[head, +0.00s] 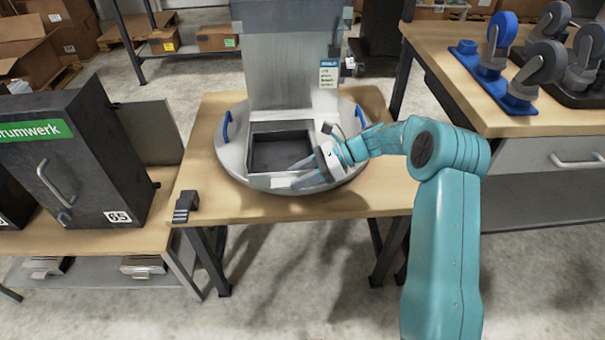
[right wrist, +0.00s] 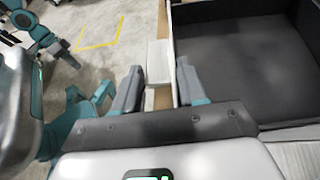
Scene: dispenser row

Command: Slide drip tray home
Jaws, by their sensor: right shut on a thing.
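The drip tray (head: 283,151) is a dark, shallow, open box with a pale rim. It lies on the round grey plate at the foot of the tall grey dispenser (head: 290,60). My right gripper (head: 309,173) is at the tray's near right corner, shut on its front. In the right wrist view, the right gripper's fingers (right wrist: 158,90) stand on either side of a pale upright piece (right wrist: 159,62) at the edge of the tray (right wrist: 245,60). The fingers hide part of the tray's front edge.
The round plate (head: 232,158) has blue handles and sits on a wooden table (head: 200,140). A small dark block (head: 185,206) lies at its left corner. A dark cabinet (head: 85,160) stands left. A bench with castor wheels (head: 500,45) stands right. A label (head: 328,75) hangs on the dispenser.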

